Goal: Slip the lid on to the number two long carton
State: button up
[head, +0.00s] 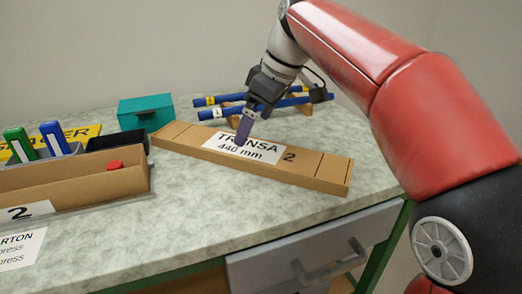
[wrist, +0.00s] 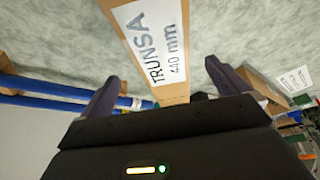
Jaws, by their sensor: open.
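The lid (head: 325,172) is a long flat cardboard piece with a white label reading 440 mm and a 2. It lies across the bench and also shows in the wrist view (wrist: 120,7). The long carton (head: 90,190), marked 2 on its front, stands open-topped at the left, cut off by the picture edge. My gripper (head: 243,130) is open over the middle of the lid, its fingers hiding part of the label. In the wrist view the lid runs between the two spread fingers (wrist: 163,88). I cannot tell whether they touch it.
Blue rods (head: 215,100) rest on a wooden rack behind the lid. A teal box (head: 145,110) stands at the back. Green and blue upright items (head: 52,138) stand behind the carton, and a red round thing (head: 114,165) shows at it. Bench space in front of the lid is clear.

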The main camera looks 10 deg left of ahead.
aim_at(244, 152)
jog(key=b+x, duration=0.1)
jog(key=x, duration=0.6)
jog(key=shift+a, duration=0.1)
jog(key=c, duration=0.9)
jog(key=shift+r, duration=0.15)
